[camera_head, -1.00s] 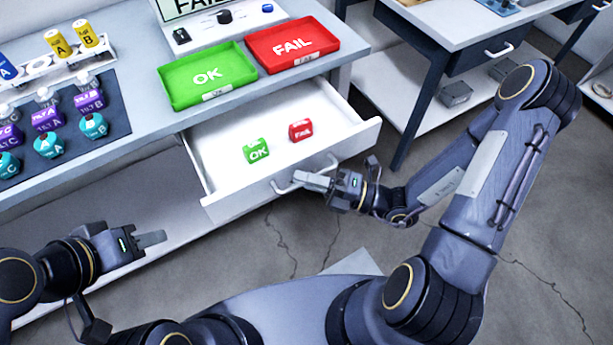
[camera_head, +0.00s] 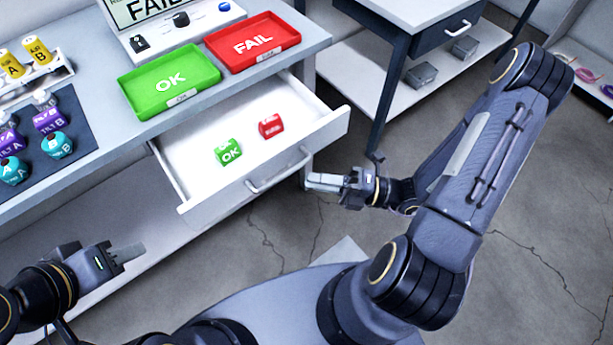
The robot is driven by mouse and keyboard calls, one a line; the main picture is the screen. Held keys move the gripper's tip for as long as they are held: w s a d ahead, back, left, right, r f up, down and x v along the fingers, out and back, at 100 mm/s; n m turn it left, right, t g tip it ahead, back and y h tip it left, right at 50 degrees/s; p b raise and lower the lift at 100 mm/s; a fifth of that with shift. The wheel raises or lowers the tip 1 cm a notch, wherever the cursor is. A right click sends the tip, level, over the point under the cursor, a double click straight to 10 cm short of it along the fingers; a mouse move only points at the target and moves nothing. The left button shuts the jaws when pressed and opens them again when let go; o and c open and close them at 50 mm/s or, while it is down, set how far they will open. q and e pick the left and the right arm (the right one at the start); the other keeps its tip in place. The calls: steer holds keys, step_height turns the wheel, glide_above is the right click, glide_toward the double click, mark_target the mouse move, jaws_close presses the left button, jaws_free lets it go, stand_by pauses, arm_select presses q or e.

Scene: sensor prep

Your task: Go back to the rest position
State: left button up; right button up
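My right gripper (camera_head: 324,182) is just right of the open drawer (camera_head: 200,200), apart from its handle (camera_head: 292,172). Nothing shows between its fingers, and their gap cannot be made out. My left gripper (camera_head: 128,252) is at the lower left, below the workbench and away from the drawer. Its fingers look close together, with nothing seen in them. A green OK block (camera_head: 228,152) and a red FAIL block (camera_head: 271,126) lie in the drawer.
A green OK tray (camera_head: 135,98) and a red FAIL tray (camera_head: 222,62) stand on the workbench (camera_head: 115,140). Several bottles stand at the left. A second table (camera_head: 385,12) is at the upper right. The floor (camera_head: 520,255) at right is clear.

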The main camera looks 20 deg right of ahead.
stand_by(0.5)
steer(key=s+a+r+n+g+h+p, duration=0.2)
steer(key=s+r+n+g+h+p, duration=0.45)
steer(key=n, duration=1.45)
steer(key=s+d+r+n+t+h+p, duration=0.1)
steer(key=d+r+n+h, duration=0.2)
steer(key=r+n, duration=0.4)
steer(key=d+r+n+t+h+p, duration=0.1)
steer(key=d+r+n+t+h, duration=0.1)
steer(key=d+r+n+h, duration=0.2)
step_height(320, 180, up, 3)
steer(key=n, duration=0.6)
steer(key=shift+s+p, duration=0.35)
